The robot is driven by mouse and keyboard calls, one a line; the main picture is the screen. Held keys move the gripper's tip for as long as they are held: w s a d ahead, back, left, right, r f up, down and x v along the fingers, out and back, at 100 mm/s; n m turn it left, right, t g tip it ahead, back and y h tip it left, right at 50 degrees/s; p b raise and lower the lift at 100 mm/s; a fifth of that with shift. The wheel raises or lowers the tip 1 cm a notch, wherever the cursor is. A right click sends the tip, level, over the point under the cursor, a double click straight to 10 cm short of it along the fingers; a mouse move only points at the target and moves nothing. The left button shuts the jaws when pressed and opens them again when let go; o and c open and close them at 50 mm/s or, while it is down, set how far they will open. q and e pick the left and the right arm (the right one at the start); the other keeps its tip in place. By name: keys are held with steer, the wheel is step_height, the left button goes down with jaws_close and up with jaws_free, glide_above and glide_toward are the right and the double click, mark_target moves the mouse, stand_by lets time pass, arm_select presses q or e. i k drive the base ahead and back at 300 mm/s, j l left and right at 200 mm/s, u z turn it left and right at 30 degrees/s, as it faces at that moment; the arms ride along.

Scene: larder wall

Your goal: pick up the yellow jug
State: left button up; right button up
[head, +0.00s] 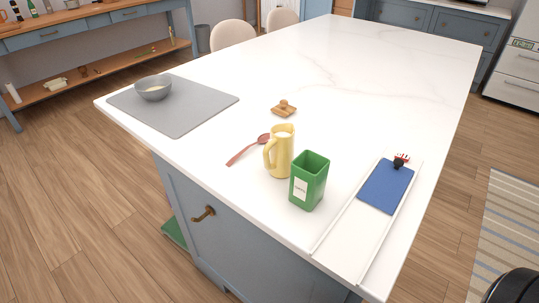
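The yellow jug (283,151) stands upright on the white island counter, near its front edge. Its handle faces left and its top is open, with something pale inside. A green square canister (309,181) with a white label stands close in front and to the right of it, overlapping the jug's lower right side in the view. A red spoon (248,150) lies just to the left of the jug, its bowl end near the handle. Neither of my grippers shows in the head view.
A wooden piece with a knob (284,109) lies behind the jug. A grey mat (205,112) with a grey bowl (153,88) is at left. A long white tray (340,236) with a blue item (386,186) is at right. The counter's (345,70) far middle is clear.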

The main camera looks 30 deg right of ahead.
mark_target(281, 147)
steer(key=j, duration=0.45)
steer(key=i+j, duration=0.1)
steer(key=j, duration=0.35)
steer(key=j+z, duration=0.1)
steer(key=z, duration=0.3)
steer(key=j+z, duration=0.1)
steer(key=z, duration=0.3)
steer(key=j+z, duration=0.1)
steer(key=z, duration=0.25)
steer(key=j+z, duration=0.1)
steer(key=z, duration=0.3)
